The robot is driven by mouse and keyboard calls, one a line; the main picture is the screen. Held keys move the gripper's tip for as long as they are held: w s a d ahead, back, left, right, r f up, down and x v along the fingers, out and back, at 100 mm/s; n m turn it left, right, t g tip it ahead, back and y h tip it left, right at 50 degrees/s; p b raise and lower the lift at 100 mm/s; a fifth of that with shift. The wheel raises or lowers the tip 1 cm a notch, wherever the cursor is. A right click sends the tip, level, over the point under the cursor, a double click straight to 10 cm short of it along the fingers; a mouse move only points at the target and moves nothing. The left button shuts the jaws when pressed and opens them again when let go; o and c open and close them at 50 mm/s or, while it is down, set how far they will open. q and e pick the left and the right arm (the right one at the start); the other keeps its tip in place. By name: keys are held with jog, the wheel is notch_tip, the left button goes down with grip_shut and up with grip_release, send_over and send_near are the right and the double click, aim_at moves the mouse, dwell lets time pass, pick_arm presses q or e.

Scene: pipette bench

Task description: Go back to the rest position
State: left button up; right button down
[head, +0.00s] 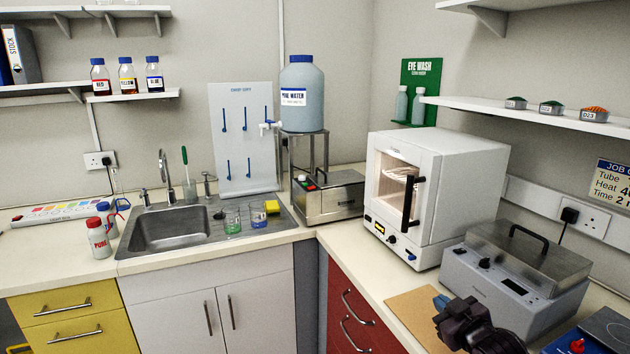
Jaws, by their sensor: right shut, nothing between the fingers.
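My right gripper (441,303) is at the lower right of the head view, in front of the grey lidded bath and above the counter with the brown board (412,311). It is dark with blue at its tip. It is shut and nothing shows in it. My left gripper is out of view.
The grey bath (508,290) with a steel lid stands right beside my right gripper. Behind it is a white oven (430,200) with its door shut. A blue device (590,335) is at the lower right corner. The sink (175,232) and glass beakers are farther left.

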jog(key=s+f+m+g+h, duration=0.1)
jog(key=s+f, duration=0.6)
jog(key=s, duration=0.3)
jog(key=s+f+m+g+h, duration=0.1)
jog(key=s+f+m, duration=0.1)
jog(key=s+f, duration=0.4)
jog(key=s+f+m+g+h, duration=0.1)
jog(key=s+f, duration=0.6)
jog(key=s, duration=0.7)
jog(key=shift+s+d+f+m+g, duration=0.15)
jog(key=shift+d+f+m+g, duration=0.2)
jog(key=shift+m, duration=0.35)
jog(key=shift+a, duration=0.1)
